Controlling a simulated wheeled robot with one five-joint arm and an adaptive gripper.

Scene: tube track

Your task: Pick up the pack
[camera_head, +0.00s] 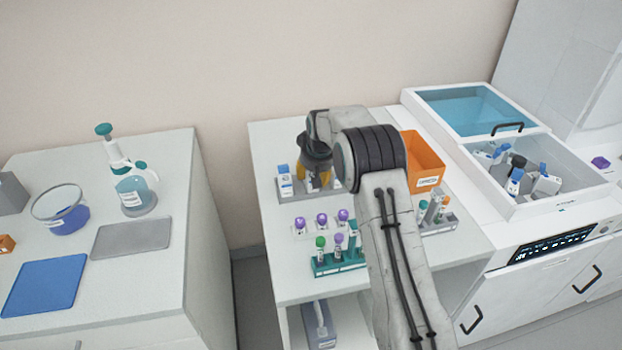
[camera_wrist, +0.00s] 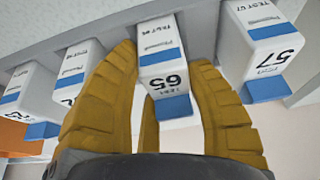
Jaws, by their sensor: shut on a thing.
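In the head view my gripper (camera_head: 318,174) points down over the grey rack (camera_head: 288,196) at the back left of the middle table. The held pack is hidden there behind the fingers and arm.
Neighbouring packs stand close: one marked 57 (camera_wrist: 268,55) to the right, others (camera_wrist: 75,75) to the left. An orange bin (camera_head: 426,160) stands right of my arm. A teal tube rack (camera_head: 338,262) and purple-capped tubes (camera_head: 322,220) are in front.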

